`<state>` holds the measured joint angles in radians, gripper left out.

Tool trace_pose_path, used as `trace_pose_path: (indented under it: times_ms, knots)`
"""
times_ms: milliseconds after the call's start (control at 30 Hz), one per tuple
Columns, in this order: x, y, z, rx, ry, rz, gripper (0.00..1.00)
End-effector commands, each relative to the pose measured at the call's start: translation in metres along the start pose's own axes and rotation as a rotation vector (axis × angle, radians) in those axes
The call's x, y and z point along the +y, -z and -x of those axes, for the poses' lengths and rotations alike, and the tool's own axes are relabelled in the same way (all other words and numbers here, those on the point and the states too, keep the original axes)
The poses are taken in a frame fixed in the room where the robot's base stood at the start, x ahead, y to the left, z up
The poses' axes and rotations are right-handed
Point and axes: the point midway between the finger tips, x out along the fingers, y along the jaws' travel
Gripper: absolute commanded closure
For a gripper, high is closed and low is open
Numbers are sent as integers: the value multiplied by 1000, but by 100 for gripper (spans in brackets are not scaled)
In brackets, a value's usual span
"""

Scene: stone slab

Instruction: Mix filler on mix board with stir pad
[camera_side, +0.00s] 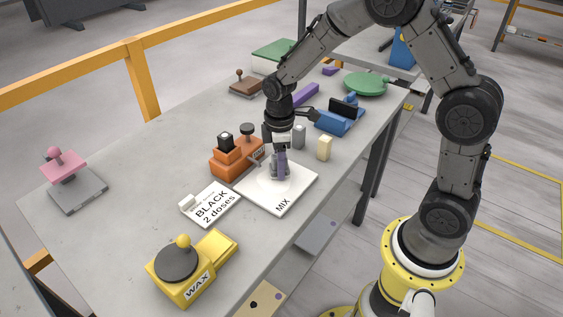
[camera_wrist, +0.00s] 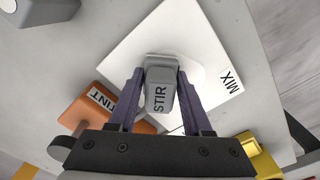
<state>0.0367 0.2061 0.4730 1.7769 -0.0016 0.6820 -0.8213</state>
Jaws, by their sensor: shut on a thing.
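The white mix board (camera_side: 290,205), lettered MIX, lies flat on the slab near its right edge; it also shows in the wrist view (camera_wrist: 140,42). The stir pad (camera_wrist: 160,82) is a grey block lettered STIR. My gripper (camera_side: 279,165) is shut on the stir pad, with one purple finger on each side, and holds it over the board's middle. A pale filler patch (camera_wrist: 198,75) shows faintly on the board beside the pad. I cannot tell whether the pad touches the filler, as the pad hides its own underside.
An orange TINT holder (camera_side: 230,165) stands close left of the board. A card (camera_side: 212,204) reads "BLACK 2 doses". A yellow WAX block (camera_side: 192,270) is nearer the front. A cream block (camera_side: 324,148) and a blue holder (camera_side: 334,123) stand behind the board.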

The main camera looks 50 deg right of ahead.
Motion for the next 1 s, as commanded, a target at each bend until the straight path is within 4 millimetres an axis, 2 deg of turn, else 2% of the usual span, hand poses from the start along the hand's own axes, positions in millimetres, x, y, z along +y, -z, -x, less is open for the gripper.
trace_pose_path:
  times_ms: [200, 1000]
  knots:
    - [-16, 12, -4, -4, 7, 1, 95]
    - [-46, 39, -4, -11, 13, -1, 95]
